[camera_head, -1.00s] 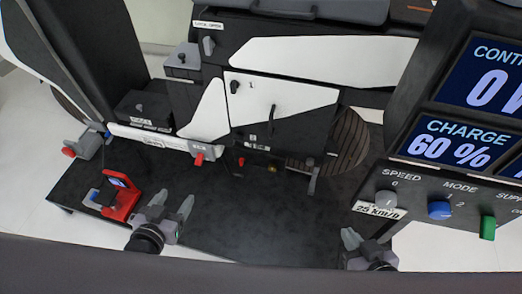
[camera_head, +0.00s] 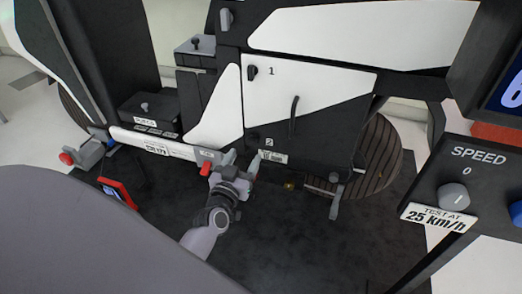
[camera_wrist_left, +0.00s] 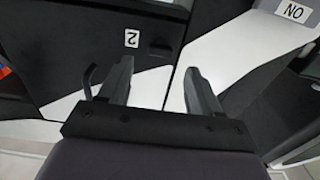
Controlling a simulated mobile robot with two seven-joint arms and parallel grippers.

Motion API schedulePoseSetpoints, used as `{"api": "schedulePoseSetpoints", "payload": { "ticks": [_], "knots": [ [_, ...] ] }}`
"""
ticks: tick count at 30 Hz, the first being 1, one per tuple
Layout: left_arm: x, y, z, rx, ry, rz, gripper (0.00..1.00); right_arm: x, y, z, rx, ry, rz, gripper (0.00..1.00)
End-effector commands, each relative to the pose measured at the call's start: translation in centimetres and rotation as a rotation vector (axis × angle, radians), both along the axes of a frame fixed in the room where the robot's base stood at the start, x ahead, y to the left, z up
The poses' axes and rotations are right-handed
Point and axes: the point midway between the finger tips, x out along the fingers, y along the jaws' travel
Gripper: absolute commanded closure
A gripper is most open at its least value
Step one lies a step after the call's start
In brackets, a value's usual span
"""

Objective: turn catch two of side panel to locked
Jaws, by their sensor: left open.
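The side panel (camera_head: 320,82) is white and black, with a curved black handle (camera_head: 294,115). Catch one (camera_head: 252,72) is a dark knob beside a "1" label. The "2" label (camera_head: 269,142) sits low on the panel's black part. In the left wrist view, catch two (camera_wrist_left: 160,50) is a small dark knob beside the "2" label (camera_wrist_left: 132,38); its turn position is hard to read. My left gripper (camera_head: 232,162) is open and empty below the panel's lower left. In the left wrist view its fingers (camera_wrist_left: 158,68) stand apart, with catch two beyond their gap. My right gripper is out of view.
A round brown disc (camera_head: 380,160) and a lever (camera_head: 336,200) are at lower right. A console with a speed knob (camera_head: 454,196) stands at right. Dark floor (camera_head: 290,235) lies open below.

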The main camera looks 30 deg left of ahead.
Motion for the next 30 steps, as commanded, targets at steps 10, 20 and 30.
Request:
{"api": "schedulePoseSetpoints", "payload": {
  "ticks": [10,20,30],
  "knots": [
    [4.4,1.1,-0.1,-0.001,-0.001,-0.001,0.36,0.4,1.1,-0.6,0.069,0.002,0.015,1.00],
    [6.3,1.5,0.0,0.000,0.001,-0.002,0.36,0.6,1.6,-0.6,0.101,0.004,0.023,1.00],
    [6.3,1.5,0.1,0.000,0.001,-0.002,0.75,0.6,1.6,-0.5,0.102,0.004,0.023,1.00]
  ]
}}
